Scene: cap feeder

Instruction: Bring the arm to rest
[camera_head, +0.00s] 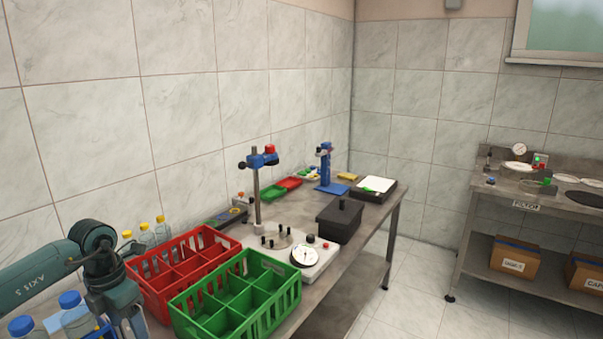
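My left arm (95,262) comes in from the left and bends down at a dark joint. Its lower link runs out of the picture at the bottom left, and I cannot see its gripper fingers. My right arm and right gripper do not show. The arm passes in front of the near left end of the bench, close to the red crate (188,232) and beside blue-capped bottles (70,300). I cannot tell whether it touches anything there.
A green divided crate (262,258) stands in front of the red one. Yellow-capped bottles (146,233) stand behind the arm. A white feeder plate with a dial gauge (305,255) and a dark box (340,218) lie farther along. A second bench (540,188) stands right, past open floor.

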